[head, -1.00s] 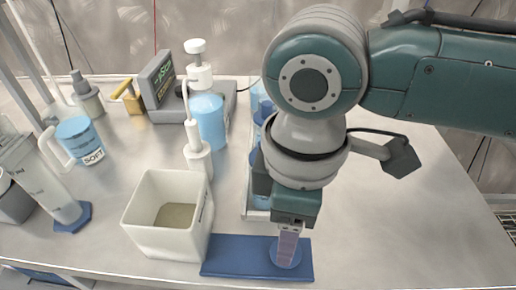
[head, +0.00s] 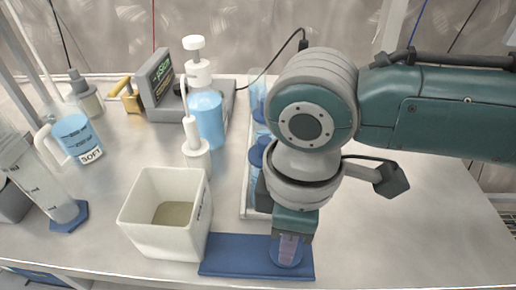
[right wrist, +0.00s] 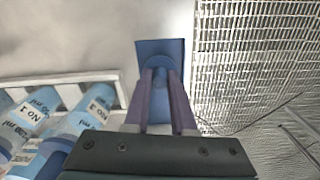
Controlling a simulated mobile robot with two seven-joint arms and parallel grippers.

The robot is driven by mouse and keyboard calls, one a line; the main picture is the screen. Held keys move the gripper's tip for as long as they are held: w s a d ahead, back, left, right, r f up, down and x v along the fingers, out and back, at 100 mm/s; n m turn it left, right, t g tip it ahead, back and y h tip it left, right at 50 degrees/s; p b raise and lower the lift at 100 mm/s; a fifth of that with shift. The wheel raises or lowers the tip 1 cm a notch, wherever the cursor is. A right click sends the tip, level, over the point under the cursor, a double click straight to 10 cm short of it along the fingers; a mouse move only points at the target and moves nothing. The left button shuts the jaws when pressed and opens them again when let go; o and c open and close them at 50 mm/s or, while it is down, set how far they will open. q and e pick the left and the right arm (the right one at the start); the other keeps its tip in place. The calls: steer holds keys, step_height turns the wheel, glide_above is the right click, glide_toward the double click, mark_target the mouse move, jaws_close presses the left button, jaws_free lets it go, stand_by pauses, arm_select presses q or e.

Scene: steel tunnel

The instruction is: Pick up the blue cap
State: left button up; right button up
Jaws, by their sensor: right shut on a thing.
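The blue cap (head: 290,262) is a round blue disc with a raised middle. It is at the right end of the flat blue mat (head: 230,257) near the table's front edge. My right gripper (head: 287,250) points down over the cap, with its purple-grey fingers shut on it. In the right wrist view, the fingertips close on the raised middle of the cap (right wrist: 158,62), with the mat (right wrist: 175,47) behind it. I cannot tell whether the cap is clear of the mat. My left gripper is not in view.
An open white bin (head: 135,215) stands just left of the mat. A white rack (head: 246,200) with blue-labelled bottles is behind my right arm, partly hidden. A blue pump bottle (head: 208,120) and a scale (head: 165,85) stand farther back. The table's right side is clear.

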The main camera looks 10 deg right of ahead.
jaws_close()
steer(key=shift+r, duration=0.5)
step_height(320, 180, up, 19)
steer(key=p, duration=0.4)
steer(key=shift+p, duration=0.3)
